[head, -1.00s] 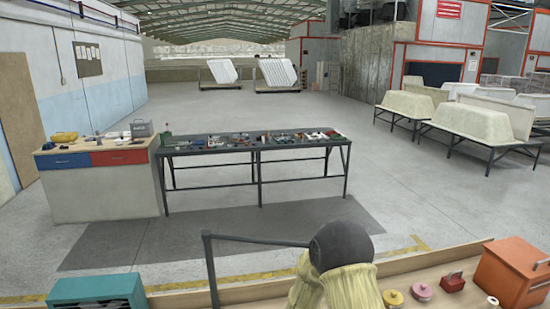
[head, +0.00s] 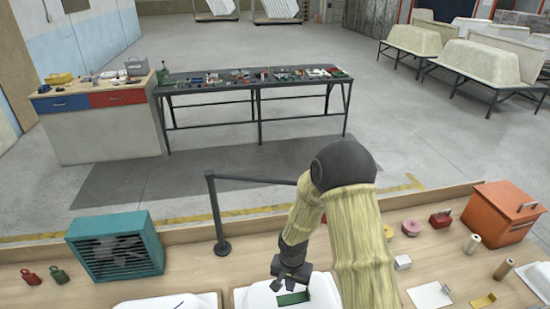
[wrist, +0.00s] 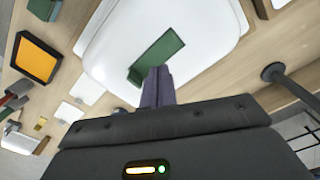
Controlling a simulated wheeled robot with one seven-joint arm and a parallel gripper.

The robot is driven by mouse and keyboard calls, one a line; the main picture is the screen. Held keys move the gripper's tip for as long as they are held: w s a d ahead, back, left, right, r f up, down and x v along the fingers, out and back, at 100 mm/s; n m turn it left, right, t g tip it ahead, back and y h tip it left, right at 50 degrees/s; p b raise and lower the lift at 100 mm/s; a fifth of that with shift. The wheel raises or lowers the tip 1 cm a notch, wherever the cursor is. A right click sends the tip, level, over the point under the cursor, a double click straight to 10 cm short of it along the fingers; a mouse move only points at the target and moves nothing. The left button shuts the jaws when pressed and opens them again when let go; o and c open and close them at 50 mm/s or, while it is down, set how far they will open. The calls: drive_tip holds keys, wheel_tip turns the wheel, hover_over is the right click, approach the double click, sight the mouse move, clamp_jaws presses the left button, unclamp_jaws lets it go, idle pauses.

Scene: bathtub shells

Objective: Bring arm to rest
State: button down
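My gripper (head: 291,283) hangs over the workbench (head: 190,268) in the head view, above a white moulded shell (head: 262,297). In the wrist view my gripper's two dark fingers (wrist: 158,86) lie together with nothing visible between them. A green angled piece (wrist: 160,54) lies on the white shell (wrist: 112,38) just beyond the fingertips; it also shows in the head view (head: 294,298). Whether the fingertips touch it cannot be told. My arm is bent, with its elbow raised above the bench.
A teal fan box (head: 115,247) stands at the bench's left, an orange toolbox (head: 500,212) at its right. A black post (head: 217,215) with a bar stands at the bench's far edge. Small parts lie right of my arm. A dark table (head: 255,85) stands beyond clear floor.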

drive_tip(key=shift+r, duration=0.65)
drive_tip(key=s+d+r+n+t+b, duration=0.2)
drive_tip(key=s+d+r+n+b, duration=0.1)
drive_tip(key=s+d+r+b, duration=0.4)
drive_tip(key=s+d+r, duration=0.3)
drive_tip(key=s+r, duration=0.2)
drive_tip(key=shift+s+d+n+t+b, duration=0.15)
drive_tip(key=shift+d+n+t+b, duration=0.15)
drive_tip(key=shift+d+n, duration=0.1)
drive_tip(key=shift+r, duration=0.1)
idle(1.3)
